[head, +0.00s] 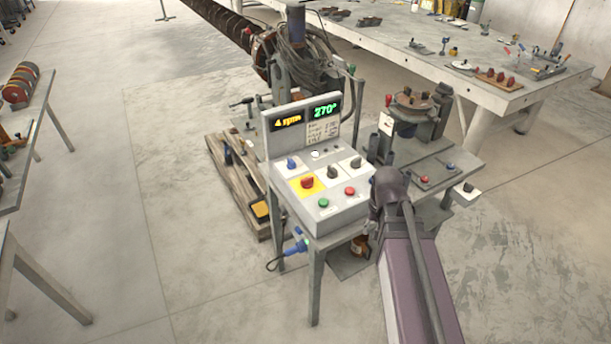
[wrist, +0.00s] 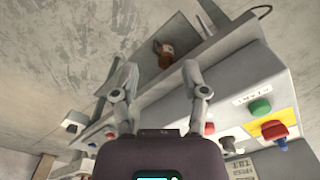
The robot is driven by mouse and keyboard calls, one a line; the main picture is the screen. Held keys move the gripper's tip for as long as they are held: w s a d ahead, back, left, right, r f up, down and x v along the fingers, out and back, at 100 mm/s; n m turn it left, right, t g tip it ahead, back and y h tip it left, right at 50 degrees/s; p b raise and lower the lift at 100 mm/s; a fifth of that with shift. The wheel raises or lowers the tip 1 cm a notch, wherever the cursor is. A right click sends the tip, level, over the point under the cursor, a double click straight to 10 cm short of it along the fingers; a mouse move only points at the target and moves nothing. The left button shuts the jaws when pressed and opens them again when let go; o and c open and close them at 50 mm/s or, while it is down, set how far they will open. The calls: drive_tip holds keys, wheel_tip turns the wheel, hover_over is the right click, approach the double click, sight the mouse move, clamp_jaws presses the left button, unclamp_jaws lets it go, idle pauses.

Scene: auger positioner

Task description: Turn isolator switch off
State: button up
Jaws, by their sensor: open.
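The isolator switch appears to be the red knob (head: 307,182) on a yellow plate, on the sloped face of the grey control box (head: 345,212). The red knob (wrist: 272,130) also shows in the wrist view at the right edge, on its yellow plate. Its exact handle angle is too small to read. My gripper (wrist: 157,72) is open and empty, its two fingers spread in front of the box's side. The red knob lies to the right of the fingers, apart from them. In the head view my arm's end is at the box's right side and the fingers are mostly hidden.
Beside the knob are a green button (head: 323,202), a red button (head: 350,190) and black selectors (head: 333,171). A lit display (head: 305,115) reads 4 rpm and 270°. A side table (head: 440,170) with buttons stands right. Open floor (head: 200,270) lies left.

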drive_tip(key=w+a+r+m+p, duration=0.3)
drive_tip(key=w+a+r, duration=0.15)
drive_tip(key=w, duration=0.25)
drive_tip(key=w+a+r+m+p, duration=0.2)
drive_tip(key=w+a+r+p, duration=0.15)
drive_tip(key=w+a, duration=0.3)
wheel_tip(320, 180, up, 4)
drive_tip(key=m+p, duration=0.5)
hover_over(307, 178)
drive_tip(key=shift+f+b, duration=0.2)
drive_tip(key=shift+b, duration=0.15)
wheel_tip(307, 178, down, 13)
drive_tip(key=b, duration=1.3)
drive_tip(key=shift+f, duration=0.2)
